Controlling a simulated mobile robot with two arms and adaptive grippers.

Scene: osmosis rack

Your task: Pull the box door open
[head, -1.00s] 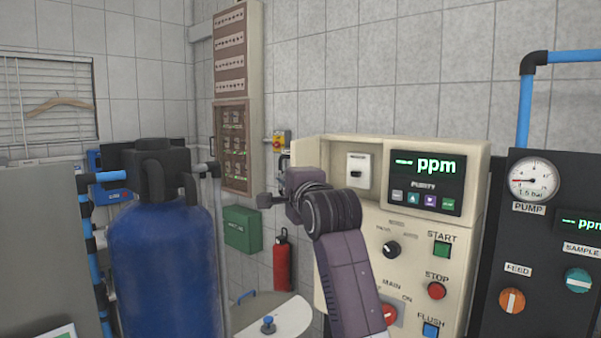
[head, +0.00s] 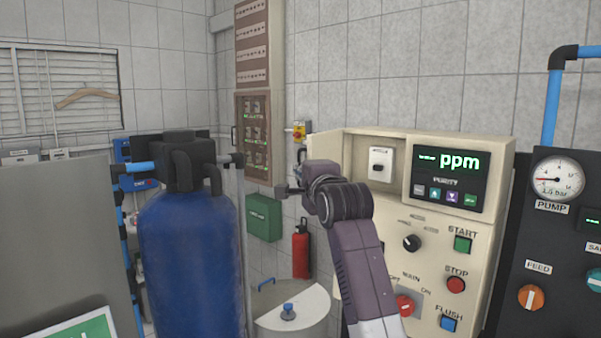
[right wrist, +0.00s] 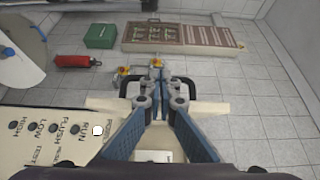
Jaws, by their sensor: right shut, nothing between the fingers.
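The cream control box (head: 395,150) stands right of centre in the head view. A black handle (head: 301,155) shows at its left edge. My right gripper (head: 281,190) is in front of the box's left edge, pointing left. In the right wrist view my right gripper (right wrist: 160,82) is shut and empty. A black handle (right wrist: 127,88) shows on both sides of its fingers, whose tips overlap it; I cannot tell whether they touch. The cream box face (right wrist: 45,115) with a row of lamps shows at lower left. The door's edge is mostly hidden. My left gripper is not in view.
A large blue tank (head: 190,265) with a black head stands left of the arm. A white round lid (head: 295,315) is below the gripper. A red extinguisher (head: 301,252), a green box (head: 264,217) and a brown wall cabinet (head: 254,135) are behind. A dark pump panel (head: 560,225) stands at right.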

